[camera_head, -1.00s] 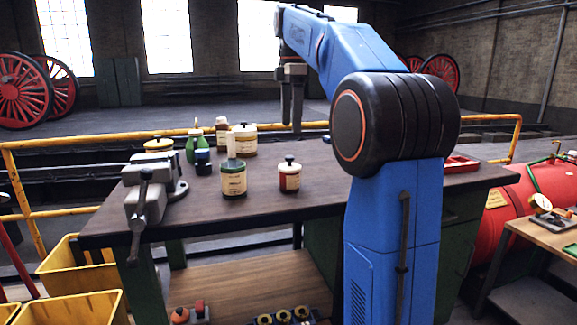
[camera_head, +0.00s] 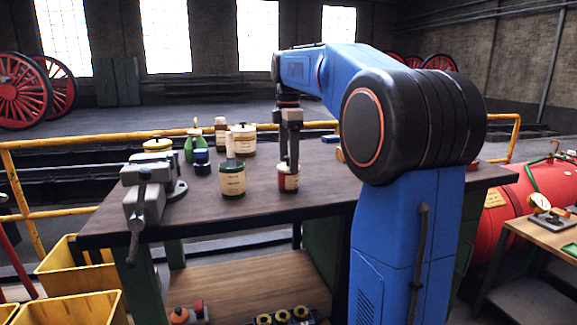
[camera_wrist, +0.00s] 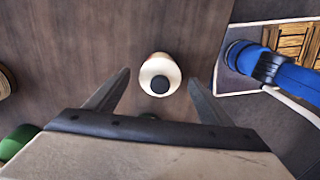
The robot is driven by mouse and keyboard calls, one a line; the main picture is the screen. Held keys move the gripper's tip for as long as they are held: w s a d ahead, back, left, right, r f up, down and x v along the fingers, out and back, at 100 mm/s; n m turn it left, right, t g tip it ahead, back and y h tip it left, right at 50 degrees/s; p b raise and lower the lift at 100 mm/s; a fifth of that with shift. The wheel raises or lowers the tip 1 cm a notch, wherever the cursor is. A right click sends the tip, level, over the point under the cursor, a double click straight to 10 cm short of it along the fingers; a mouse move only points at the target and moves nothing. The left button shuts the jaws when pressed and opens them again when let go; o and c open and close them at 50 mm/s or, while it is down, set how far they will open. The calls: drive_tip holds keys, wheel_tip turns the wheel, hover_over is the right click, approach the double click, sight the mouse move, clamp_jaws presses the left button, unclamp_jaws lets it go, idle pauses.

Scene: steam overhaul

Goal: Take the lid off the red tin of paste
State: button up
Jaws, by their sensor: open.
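The red tin (camera_head: 288,184) stands upright on the dark workbench, with a cream label around its side. In the wrist view I look down on its pale lid (camera_wrist: 153,66), which has a round black knob (camera_wrist: 160,84). My gripper (camera_head: 289,164) points down over the tin, and in the head view its fingers hide the lid. In the wrist view my gripper (camera_wrist: 159,78) is open, with one finger on each side of the lid and a gap on both sides. I cannot tell how far the fingertips reach down the tin.
A green tin (camera_head: 233,182) with a pale upright piece stands close left of the red tin. Several other containers, including a dark blue one (camera_head: 202,163) and a large cream tin (camera_head: 243,140), stand behind. A grey vice (camera_head: 148,190) sits at the bench's left end. The front bench top is clear.

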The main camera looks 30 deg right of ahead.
drive_tip(key=shift+f, duration=0.1)
drive_tip(key=c, duration=1.1)
